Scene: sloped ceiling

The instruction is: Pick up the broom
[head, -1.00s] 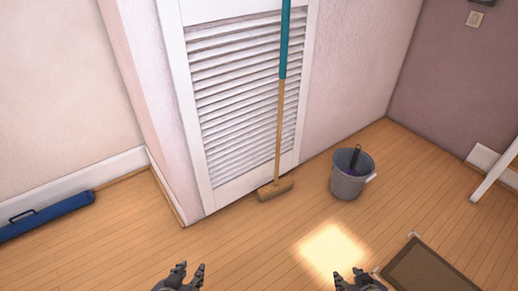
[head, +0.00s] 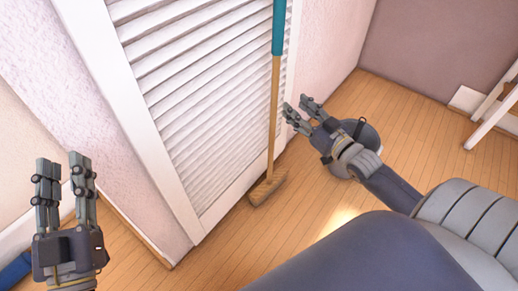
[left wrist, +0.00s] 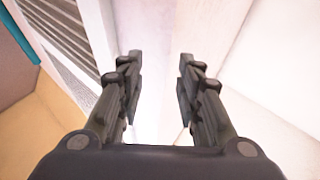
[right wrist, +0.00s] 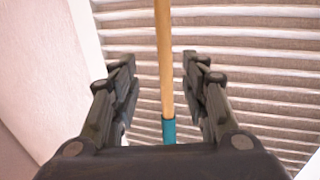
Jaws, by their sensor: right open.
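The broom (head: 273,120) leans upright against the white louvred door, with a wooden stick, a teal upper part and a wooden head (head: 267,188) on the floor. My right gripper (head: 297,106) is open just to the right of the stick in the head view. In the right wrist view the stick (right wrist: 163,60) and its teal part (right wrist: 169,130) run between the open fingers (right wrist: 165,70), apart from both. My left gripper (head: 63,165) is open and empty at the left, away from the broom. The left wrist view shows its fingers (left wrist: 158,65) spread with nothing between them.
The louvred door (head: 200,90) stands directly behind the broom. A blue object (head: 14,272) lies at the lower left. A white-legged piece of furniture (head: 490,120) stands at the right.

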